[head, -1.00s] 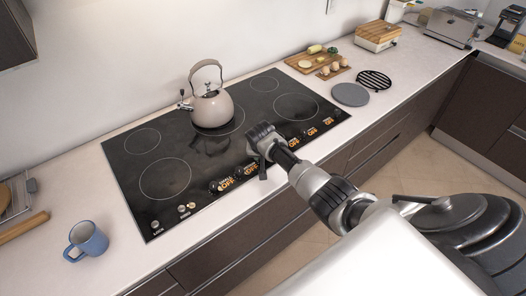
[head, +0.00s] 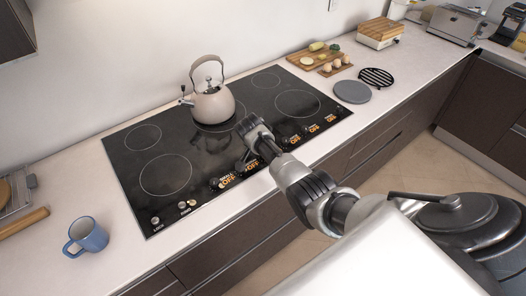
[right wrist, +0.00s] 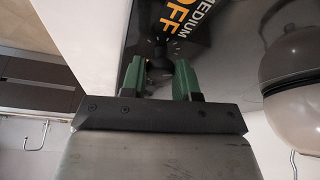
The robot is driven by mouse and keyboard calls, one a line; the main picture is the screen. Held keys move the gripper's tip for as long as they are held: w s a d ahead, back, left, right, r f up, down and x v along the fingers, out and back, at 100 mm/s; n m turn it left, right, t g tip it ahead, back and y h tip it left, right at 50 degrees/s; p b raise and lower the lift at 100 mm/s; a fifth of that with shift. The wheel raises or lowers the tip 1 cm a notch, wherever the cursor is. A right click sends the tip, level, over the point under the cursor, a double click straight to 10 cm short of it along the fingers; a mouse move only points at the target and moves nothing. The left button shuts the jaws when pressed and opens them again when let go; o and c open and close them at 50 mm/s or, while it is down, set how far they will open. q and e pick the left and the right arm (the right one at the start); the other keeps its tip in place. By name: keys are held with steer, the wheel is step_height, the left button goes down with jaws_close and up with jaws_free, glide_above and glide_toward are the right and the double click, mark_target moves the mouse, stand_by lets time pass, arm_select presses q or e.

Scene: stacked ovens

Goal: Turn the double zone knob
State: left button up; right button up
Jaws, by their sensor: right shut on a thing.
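The cooktop (head: 150,205) is black glass with a row of dark knobs and orange OFF labels along its front edge. My right gripper (head: 247,158) is over the middle of this row. In the right wrist view its green fingers (right wrist: 158,78) are on either side of a dark knob (right wrist: 158,52), shut on it. I cannot read which knob is the double zone one. My left gripper is not in view.
A beige kettle (head: 212,103) stands on a rear burner, behind my gripper. A blue mug (head: 87,236) is on the counter at left. A grey round plate (head: 352,92), a black trivet (head: 376,77) and a cutting board with food (head: 312,58) are at right.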

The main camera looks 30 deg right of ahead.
steer(key=shift+r, duration=0.15)
steer(key=o, duration=0.9)
steer(key=shift+a+r, duration=0.2)
steer(key=shift+r, duration=0.25)
steer(key=v, duration=0.9)
steer(key=shift+r+b, duration=0.3)
steer(key=shift+b, duration=0.05)
steer(key=shift+s+a, duration=0.1)
